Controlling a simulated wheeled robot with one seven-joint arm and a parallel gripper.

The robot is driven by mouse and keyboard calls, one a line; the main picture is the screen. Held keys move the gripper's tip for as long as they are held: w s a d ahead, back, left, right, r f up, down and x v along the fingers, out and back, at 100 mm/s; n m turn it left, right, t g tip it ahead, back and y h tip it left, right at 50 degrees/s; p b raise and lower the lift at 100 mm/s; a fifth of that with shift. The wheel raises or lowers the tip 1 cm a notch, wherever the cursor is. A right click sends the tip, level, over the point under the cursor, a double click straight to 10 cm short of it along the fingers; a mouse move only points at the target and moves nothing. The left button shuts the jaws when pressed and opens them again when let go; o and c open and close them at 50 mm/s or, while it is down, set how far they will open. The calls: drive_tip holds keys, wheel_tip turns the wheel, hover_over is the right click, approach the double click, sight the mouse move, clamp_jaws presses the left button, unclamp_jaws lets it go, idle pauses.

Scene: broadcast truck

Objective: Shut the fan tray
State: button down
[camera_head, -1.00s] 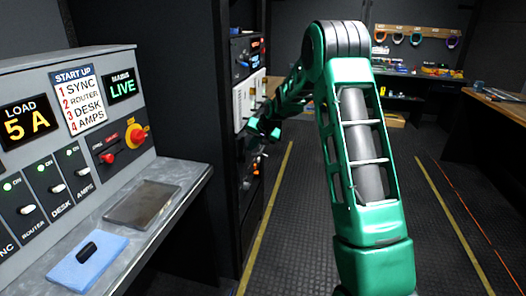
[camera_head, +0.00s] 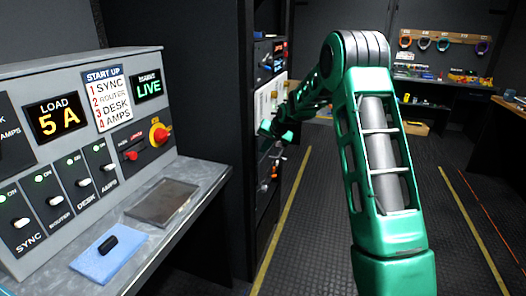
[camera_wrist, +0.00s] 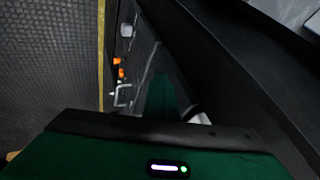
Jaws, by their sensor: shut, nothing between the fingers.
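The equipment rack (camera_head: 248,190) stands left of my arm, with a pale module (camera_head: 265,103) partly hidden behind my arm. I cannot tell for sure which rack unit is the fan tray or how far out it stands. My gripper (camera_head: 270,133) is at the rack front, just below the pale module; contact cannot be made out. In the wrist view my gripper (camera_wrist: 161,88) is shut and empty, a green finger shape pointing along the rack face. Beside it there are a metal handle (camera_wrist: 122,96) and orange parts (camera_wrist: 118,68).
A control desk (camera_head: 85,160) with switches fills the left, bearing a dark tablet-like plate (camera_head: 162,202) and a blue pad (camera_head: 107,256). A dark post (camera_wrist: 235,70) is close on the right in the wrist view. The floor (camera_head: 320,215) right of the rack is clear.

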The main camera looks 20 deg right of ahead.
drive_tip(key=s+d+r+g, duration=0.1)
drive_tip(key=s+r, duration=0.2)
drive_tip(key=s, duration=0.4)
drive_tip(key=s+d+r+h, duration=0.1)
drive_tip(key=s+d+r, duration=0.1)
drive_tip(key=s+r, duration=0.35)
drive_tip(key=s+d+r+g, duration=0.1)
drive_tip(key=s+r, duration=0.1)
drive_tip(key=s, duration=0.6)
drive_tip(key=s+a+f+g, duration=0.1)
drive_tip(key=s+a+g, duration=0.1)
drive_tip(key=s, duration=1.8)
drive_tip(key=s+a+f+g, duration=0.2)
drive_tip(key=s+a+g, duration=0.1)
drive_tip(key=s, duration=1.7)
drive_tip(key=shift+s+n, duration=0.4)
drive_tip(key=shift+w+f+g, duration=0.25)
drive_tip(key=shift+w+g, duration=0.05)
drive_tip(key=shift+w, duration=0.4)
